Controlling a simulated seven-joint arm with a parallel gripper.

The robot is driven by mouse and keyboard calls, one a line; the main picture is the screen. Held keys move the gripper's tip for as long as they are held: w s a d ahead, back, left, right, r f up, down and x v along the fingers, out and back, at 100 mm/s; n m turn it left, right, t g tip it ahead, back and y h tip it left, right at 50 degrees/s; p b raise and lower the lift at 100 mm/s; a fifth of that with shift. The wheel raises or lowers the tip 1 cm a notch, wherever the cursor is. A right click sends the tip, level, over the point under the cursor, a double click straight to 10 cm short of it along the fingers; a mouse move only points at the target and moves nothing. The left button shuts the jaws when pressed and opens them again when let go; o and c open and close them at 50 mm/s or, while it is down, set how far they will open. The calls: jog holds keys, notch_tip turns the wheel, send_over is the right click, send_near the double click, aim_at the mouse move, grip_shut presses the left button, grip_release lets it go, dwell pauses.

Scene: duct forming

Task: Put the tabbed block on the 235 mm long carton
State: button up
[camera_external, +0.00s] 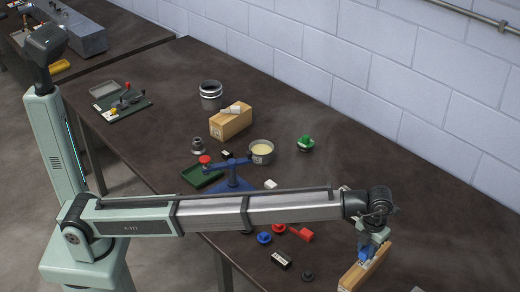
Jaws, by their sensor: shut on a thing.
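My gripper (367,254) is at the lower right, pointing down just above a long tan carton (352,279). It is shut on what looks like a small blue piece (365,254), at or very near the top of this carton. Whether the piece touches the carton, and whether it has a tab, I cannot tell. A second, shorter-looking tan carton (230,126) stands mid-table with a pale piece (237,109) on top. I cannot read which carton is 235 mm long.
A green piece (305,143), a cream-filled pot (261,152), a green tray (202,175) and a metal can (210,95) stand farther back. The table's right side is clear.

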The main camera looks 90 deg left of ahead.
aim_at(365, 257)
jog(key=shift+f, duration=2.05)
jog(key=shift+f, duration=0.15)
jog(key=o, duration=1.1)
jog(key=shift+c, duration=0.2)
notch_tip(365, 257, up, 12)
jog(key=shift+r, duration=0.15)
